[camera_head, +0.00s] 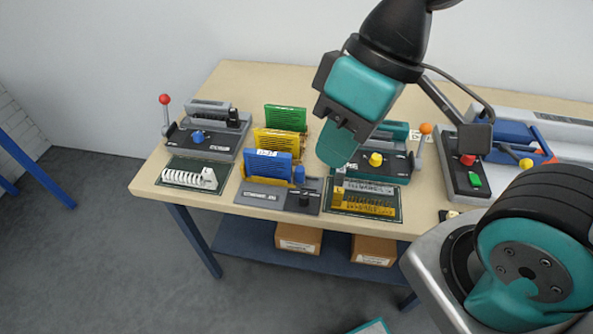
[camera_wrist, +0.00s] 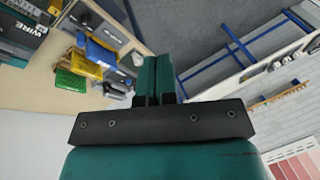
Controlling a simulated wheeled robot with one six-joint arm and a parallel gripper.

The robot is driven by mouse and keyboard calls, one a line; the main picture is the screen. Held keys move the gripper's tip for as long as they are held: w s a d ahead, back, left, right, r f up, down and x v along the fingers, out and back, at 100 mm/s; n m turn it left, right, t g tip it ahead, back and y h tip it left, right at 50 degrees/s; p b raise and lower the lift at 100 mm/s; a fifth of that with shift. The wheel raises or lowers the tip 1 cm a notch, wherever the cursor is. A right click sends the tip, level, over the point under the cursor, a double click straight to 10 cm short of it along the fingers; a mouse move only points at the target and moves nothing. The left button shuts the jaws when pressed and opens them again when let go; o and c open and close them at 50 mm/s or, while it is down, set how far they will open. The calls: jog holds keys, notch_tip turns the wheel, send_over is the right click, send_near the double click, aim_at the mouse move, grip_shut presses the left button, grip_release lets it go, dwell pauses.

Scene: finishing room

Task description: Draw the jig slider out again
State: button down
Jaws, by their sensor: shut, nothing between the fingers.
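I cannot tell for sure which part is the jig slider. A grey machine (camera_head: 205,135) at the left has a blue knob (camera_head: 198,138) and a red-ball lever (camera_head: 165,100). A teal machine (camera_head: 395,172) has a yellow knob (camera_head: 376,159) and an orange-ball lever (camera_head: 425,129); it shows partly in the wrist view (camera_wrist: 22,30). My gripper (camera_head: 333,158) is shut and empty. It appears in front of the teal machine's left part and hides it. In the wrist view its fingers (camera_wrist: 158,75) are together, with nothing between them.
Blue (camera_head: 267,165), yellow (camera_head: 278,141) and green (camera_head: 286,117) upright holders stand mid-table. A blue device with a yellow knob (camera_head: 526,164) stands at the right. Cardboard boxes (camera_head: 298,238) sit on the lower shelf.

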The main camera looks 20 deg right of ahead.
jog(key=c, duration=1.4)
grip_release()
jog(key=shift+w+f, duration=0.15)
jog(key=shift+f, duration=0.05)
jog(key=o, duration=0.5)
jog(key=w+f+m+b, duration=0.1)
jog(key=m, duration=0.1)
jog(key=w+f+m+b, duration=0.1)
jog(key=m+b, duration=0.1)
jog(key=shift+w+d+f, duration=0.25)
jog(key=shift+d, duration=0.1)
jog(key=m+t+h+b, duration=0.1)
jog(key=m+t+b, duration=0.2)
jog(key=m+b, duration=1.8)
send_over(302, 169)
jog(key=s+d+p, duration=0.4)
jog(key=d+p, duration=0.1)
jog(key=p, duration=0.4)
notch_tip(302, 169, down, 14)
jog(key=m, duration=0.8)
jog(key=x, duration=0.5)
jog(key=b+x, duration=0.1)
jog(key=x, duration=0.5)
jog(key=b+x, duration=0.1)
jog(key=x, duration=0.5)
jog(key=shift+a, duration=0.4)
